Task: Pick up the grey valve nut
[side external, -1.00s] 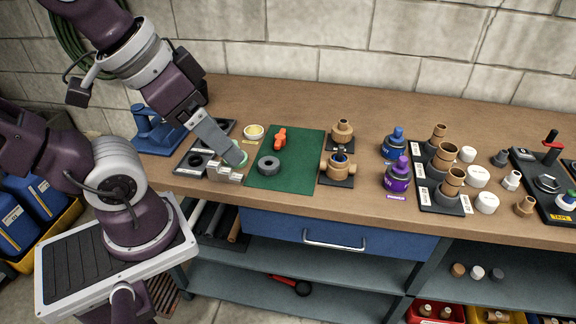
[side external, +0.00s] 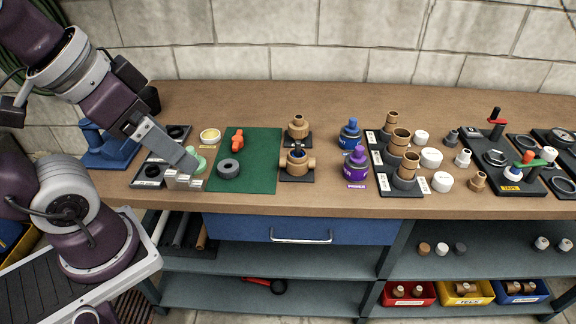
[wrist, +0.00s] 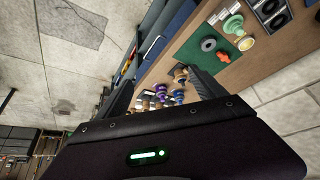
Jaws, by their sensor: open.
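The grey valve nut (side external: 229,175) is a thick ring lying flat on the green mat (side external: 257,178), near its left edge. In the wrist view the nut (wrist: 208,50) lies on the mat beyond the right finger. My gripper (side external: 190,165) is to the left of the nut in the side view and apart from it. In the wrist view my gripper (wrist: 160,76) has its two dark fingers spread with nothing held between them. In the side view only one finger shows clearly.
An orange part (side external: 238,141) lies behind the nut. A brass valve body (side external: 298,163) is to the right. The front of the mat is clear.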

